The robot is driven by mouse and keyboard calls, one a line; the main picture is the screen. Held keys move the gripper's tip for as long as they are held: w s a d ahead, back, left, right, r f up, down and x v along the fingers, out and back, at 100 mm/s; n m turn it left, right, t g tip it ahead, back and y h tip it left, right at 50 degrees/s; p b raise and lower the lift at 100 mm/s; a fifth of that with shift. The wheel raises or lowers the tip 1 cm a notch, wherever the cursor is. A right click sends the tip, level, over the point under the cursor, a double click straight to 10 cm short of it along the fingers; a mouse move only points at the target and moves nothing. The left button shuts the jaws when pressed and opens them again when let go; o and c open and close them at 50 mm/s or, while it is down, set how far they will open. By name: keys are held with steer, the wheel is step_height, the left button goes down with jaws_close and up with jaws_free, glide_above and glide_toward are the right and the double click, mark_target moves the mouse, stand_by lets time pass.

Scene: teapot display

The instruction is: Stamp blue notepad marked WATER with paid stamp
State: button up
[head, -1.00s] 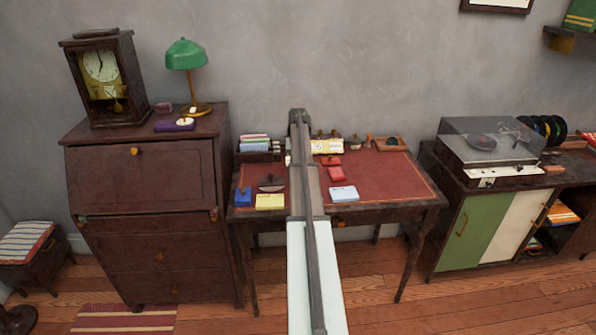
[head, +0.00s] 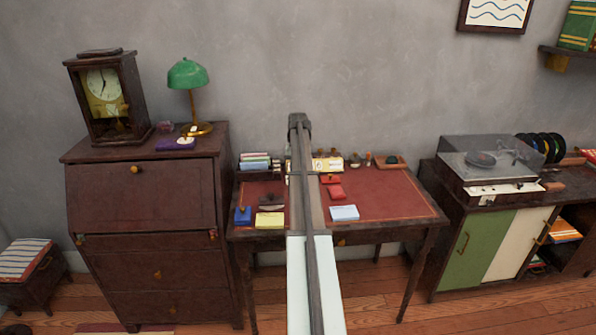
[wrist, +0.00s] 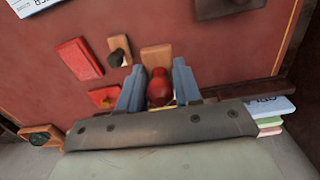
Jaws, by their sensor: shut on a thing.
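My gripper (wrist: 159,92) shows in the wrist view with blue fingers closed around a stamp's red knob (wrist: 159,85). The stamp's lower part and its label are hidden. In the head view my arm hides the gripper. A light blue notepad (head: 344,212) lies on the desk's front part, right of my arm. Its corner, with dark upside-down lettering, shows at top left in the wrist view (wrist: 36,4), apart from the gripper. A red pad (wrist: 80,58) and a smaller red piece (wrist: 104,97) lie left of the fingers; the pad also shows in the head view (head: 337,192).
A wooden stamp with a dark knob (wrist: 119,50) and a wooden block (wrist: 156,56) are close to the fingers. The red desk top (head: 390,195) is clear at right.

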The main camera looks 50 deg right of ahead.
steer(key=o, duration=0.3)
steer(key=shift+c, duration=1)
steer(key=s+d+f, duration=0.1)
steer(key=s+d, duration=1)
steer(key=d, duration=0.1)
steer(key=shift+s, duration=0.15)
